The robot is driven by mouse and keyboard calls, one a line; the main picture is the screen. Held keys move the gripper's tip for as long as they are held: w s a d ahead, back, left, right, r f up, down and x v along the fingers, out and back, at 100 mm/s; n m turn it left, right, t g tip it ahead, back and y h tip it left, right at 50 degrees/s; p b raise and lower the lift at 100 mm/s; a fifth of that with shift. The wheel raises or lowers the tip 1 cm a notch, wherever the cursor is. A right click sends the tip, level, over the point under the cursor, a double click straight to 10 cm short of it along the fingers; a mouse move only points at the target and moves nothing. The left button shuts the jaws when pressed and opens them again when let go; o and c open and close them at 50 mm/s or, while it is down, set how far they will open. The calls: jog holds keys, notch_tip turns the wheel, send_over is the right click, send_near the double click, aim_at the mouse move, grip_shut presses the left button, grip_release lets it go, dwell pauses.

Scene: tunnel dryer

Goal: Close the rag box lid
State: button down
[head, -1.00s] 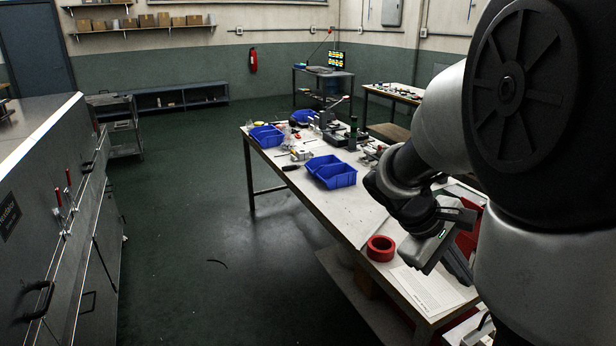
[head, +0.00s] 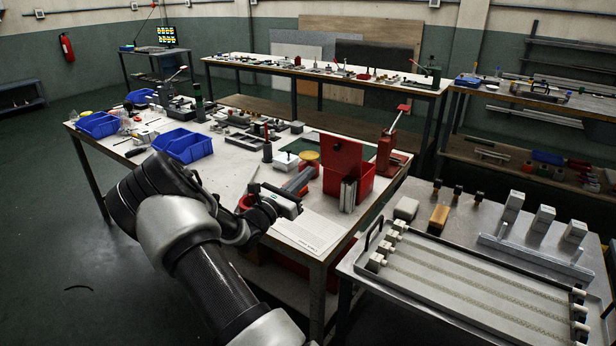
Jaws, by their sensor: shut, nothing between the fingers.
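The rag box (head: 365,186) is a red metal box on the right end of the workbench. Its red lid (head: 341,156) stands open, tilted up from the box. My gripper (head: 304,178) is shut and empty, just left of the box and low over the bench. It appears apart from the lid, though the exact gap is hard to judge. The box's inside is mostly hidden.
A grey upright block (head: 348,193) stands at the box's front. A red lever tool (head: 391,155) is close behind on the right. A yellow-topped round item (head: 309,158) and a white paper sheet (head: 308,231) lie nearby. A metal tray table (head: 460,270) stands at right.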

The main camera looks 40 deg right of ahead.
aim_at(334, 149)
jog(key=b+x, duration=0.1)
jog(key=x, duration=1)
jog(key=shift+d, duration=0.1)
jog(key=shift+r, duration=0.15)
